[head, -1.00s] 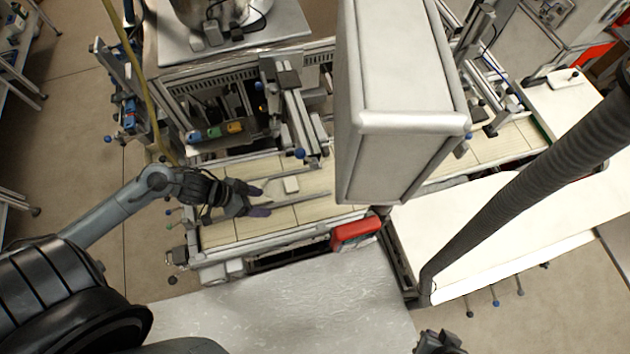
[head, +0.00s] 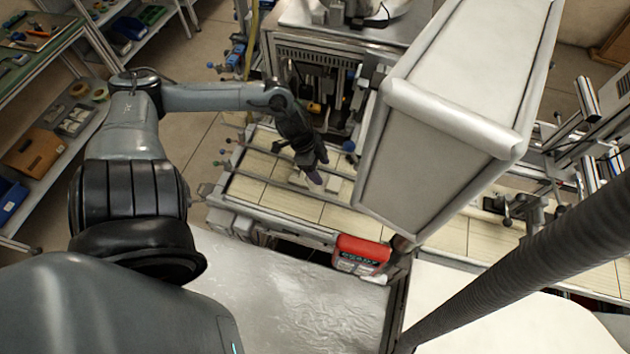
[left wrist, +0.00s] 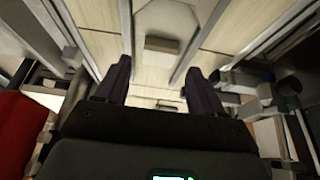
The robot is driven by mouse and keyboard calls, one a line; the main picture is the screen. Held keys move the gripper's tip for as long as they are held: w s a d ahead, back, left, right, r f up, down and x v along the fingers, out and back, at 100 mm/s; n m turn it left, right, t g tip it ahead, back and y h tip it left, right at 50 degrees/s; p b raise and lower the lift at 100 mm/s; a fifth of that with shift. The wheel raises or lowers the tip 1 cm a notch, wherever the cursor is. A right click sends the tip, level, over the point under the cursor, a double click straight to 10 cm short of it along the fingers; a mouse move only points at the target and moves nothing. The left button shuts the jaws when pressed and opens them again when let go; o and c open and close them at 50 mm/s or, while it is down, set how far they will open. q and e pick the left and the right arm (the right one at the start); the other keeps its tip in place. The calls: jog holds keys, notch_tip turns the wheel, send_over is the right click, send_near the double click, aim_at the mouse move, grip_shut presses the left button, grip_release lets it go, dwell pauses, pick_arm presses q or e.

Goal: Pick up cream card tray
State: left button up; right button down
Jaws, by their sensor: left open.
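A small cream block, which I take to be the cream card tray (head: 298,178), lies on the pale slatted conveyor bed, partly hidden by my left gripper in the head view. My left gripper (head: 312,172) is over the bed, close to the block, fingers pointing down. In the left wrist view a small cream block (left wrist: 152,44) shows beyond the fingertips, roughly between their lines. There my left gripper (left wrist: 159,68) is open, with nothing between its two dark fingers. I cannot tell the exact height of the fingertips above the block. My right gripper is out of view.
Metal rails (head: 260,182) run along the conveyor bed (head: 290,204). A large grey box-shaped housing (head: 440,130) stands close on the right. A bare metal table (head: 290,300) lies in front.

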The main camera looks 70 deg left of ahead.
aim_at(328, 182)
pick_arm(q)
jog(key=shift+b+x, duration=0.75)
jog(key=shift+x, duration=2.55)
jog(key=shift+w, duration=0.1)
jog(key=shift+c, duration=0.3)
jog(key=c, duration=0.9)
